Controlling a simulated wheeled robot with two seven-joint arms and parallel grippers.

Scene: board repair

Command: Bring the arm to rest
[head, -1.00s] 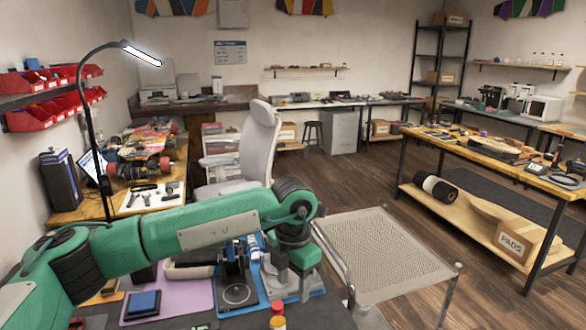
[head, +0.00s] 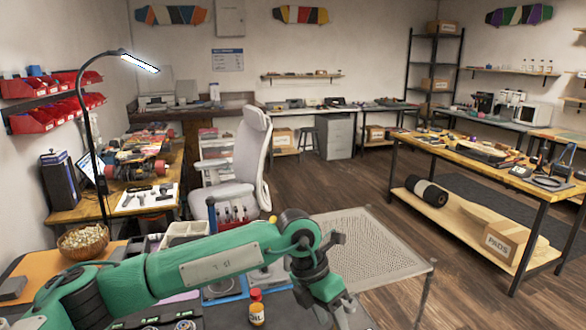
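My green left arm (head: 210,262) reaches in from the left across the workbench in the head view. Its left gripper (head: 334,312) points down near the bench's front right corner, cut by the lower edge of the picture. The gap between its fingers is not clear, and I see nothing held in it. My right gripper is not in view.
A red-capped bottle (head: 257,308) stands on the bench just left of my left gripper. A wicker basket (head: 83,240) and an orange mat (head: 40,262) lie at the left. A grey mesh-topped table (head: 372,245) stands to the right, with open floor beyond.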

